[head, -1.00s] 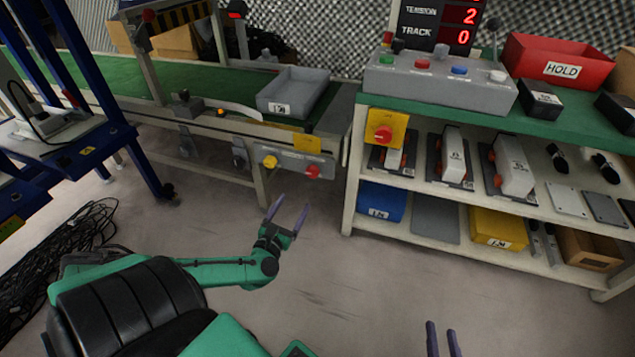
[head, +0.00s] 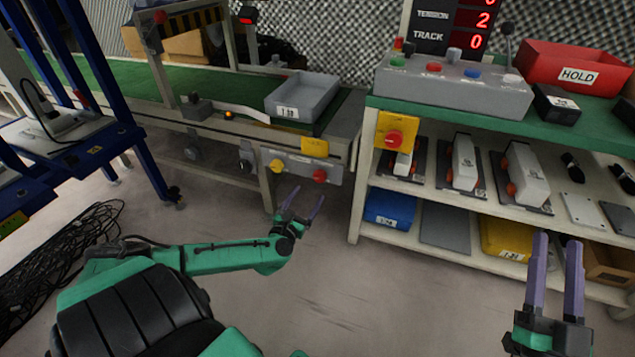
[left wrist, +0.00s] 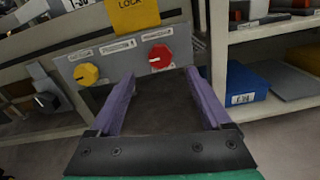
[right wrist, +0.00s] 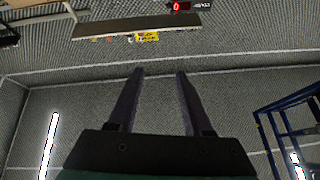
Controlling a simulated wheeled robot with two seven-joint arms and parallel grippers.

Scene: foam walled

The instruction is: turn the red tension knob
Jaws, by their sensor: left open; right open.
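The red tension knob (head: 320,175) sits on a grey panel (head: 297,166) on the conveyor's front frame, right of a yellow knob (head: 277,166). In the left wrist view the red knob (left wrist: 160,57) has a white pointer mark and lies just beyond and between my open fingertips. My left gripper (head: 302,203) is open and empty, below and in front of the panel, apart from the knob. It also shows in the left wrist view (left wrist: 158,80). My right gripper (head: 557,240) is open and empty in front of the shelf; the right wrist view (right wrist: 158,75) shows it pointing at the far walls.
A yellow lock tag (head: 315,147) hangs above the red knob. The shelf unit (head: 362,200) stands right of the conveyor, with a yellow box with a red button (head: 395,138) on its edge. A display (head: 450,22) reads tension 2, track 0. Floor below is clear.

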